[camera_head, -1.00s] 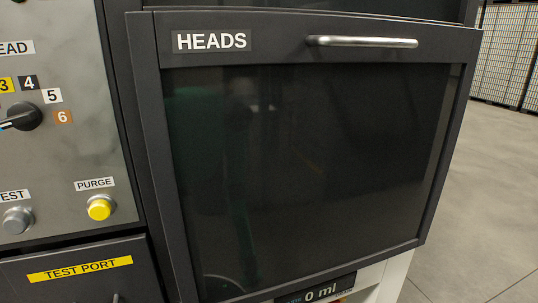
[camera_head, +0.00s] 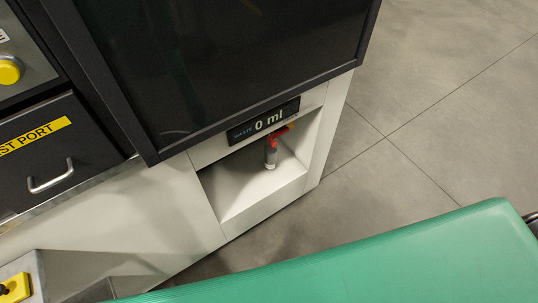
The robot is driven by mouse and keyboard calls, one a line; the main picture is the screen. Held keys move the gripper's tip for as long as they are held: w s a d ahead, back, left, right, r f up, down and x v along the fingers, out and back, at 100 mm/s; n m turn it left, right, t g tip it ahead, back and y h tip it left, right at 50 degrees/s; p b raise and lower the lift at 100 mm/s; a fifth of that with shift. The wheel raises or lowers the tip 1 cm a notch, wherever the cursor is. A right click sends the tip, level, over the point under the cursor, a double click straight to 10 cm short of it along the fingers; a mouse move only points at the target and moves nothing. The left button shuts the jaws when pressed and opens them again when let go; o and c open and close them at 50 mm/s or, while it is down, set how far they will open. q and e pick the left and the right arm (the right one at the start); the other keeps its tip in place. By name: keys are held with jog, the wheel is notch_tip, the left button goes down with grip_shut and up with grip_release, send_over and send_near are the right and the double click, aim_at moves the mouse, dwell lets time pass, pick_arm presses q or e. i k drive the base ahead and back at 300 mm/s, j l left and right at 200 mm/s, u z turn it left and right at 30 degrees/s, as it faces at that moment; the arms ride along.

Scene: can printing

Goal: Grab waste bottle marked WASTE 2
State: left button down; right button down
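In the head view, a white recessed bay (camera_head: 236,197) sits low in the machine, under the dark glass door. In it, a small grey nozzle with a red part (camera_head: 271,152) hangs from the top. A display reading "0 ml" (camera_head: 263,121) is just above the bay, with a small label that seems to read WASTE. I see no bottle in the bay, and no bottle marked WASTE 2 anywhere in view. Neither of my grippers is in view.
A TEST PORT drawer (camera_head: 49,160) with a metal handle is at the left, below a yellow button (camera_head: 9,71). A green surface (camera_head: 400,262) fills the lower right. A yellow part (camera_head: 15,287) is at the bottom left. Grey floor (camera_head: 440,110) is clear at right.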

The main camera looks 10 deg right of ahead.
aim_at(271, 155)
jog(key=u, duration=0.25)
jog(key=l+u, duration=0.45)
jog(key=l, duration=0.25)
jog(key=k+l+u, duration=0.1)
jog(key=l+u, duration=0.35)
jog(key=l, duration=0.25)
